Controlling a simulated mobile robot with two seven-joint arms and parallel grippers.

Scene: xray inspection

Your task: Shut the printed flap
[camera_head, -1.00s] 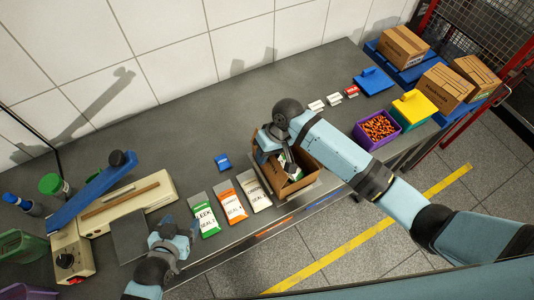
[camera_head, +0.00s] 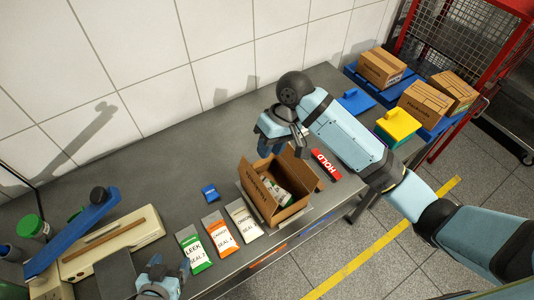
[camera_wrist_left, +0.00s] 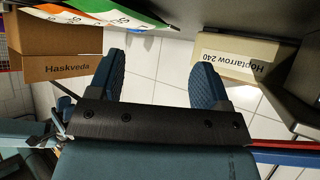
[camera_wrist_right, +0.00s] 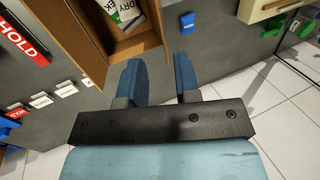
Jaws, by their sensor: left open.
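An open brown carton (camera_head: 290,212) stands at the table's front edge, with a packet (camera_head: 274,186) inside. Dark print runs along its left side panel (camera_head: 258,190); I cannot tell whether that is flap or wall. Another flap (camera_head: 302,166) sticks up at the far right. My right gripper (camera_head: 283,140) is above and beyond the carton's far side, apart from it and empty. The right wrist view shows its spread fingers (camera_wrist_right: 158,82) and the carton (camera_wrist_right: 136,45). My left gripper (camera_head: 170,268) is open and empty at the lower left; the left wrist view shows the carton's "Haskveda" face (camera_wrist_left: 60,67).
Leek (camera_head: 195,250), orange-labelled (camera_head: 220,236) and white (camera_head: 244,220) packets lie left of the carton. A blue block (camera_head: 210,193) lies behind them. A red HOLD sign (camera_head: 325,164) lies close right of the carton. A sealing machine (camera_head: 110,245) stands at left.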

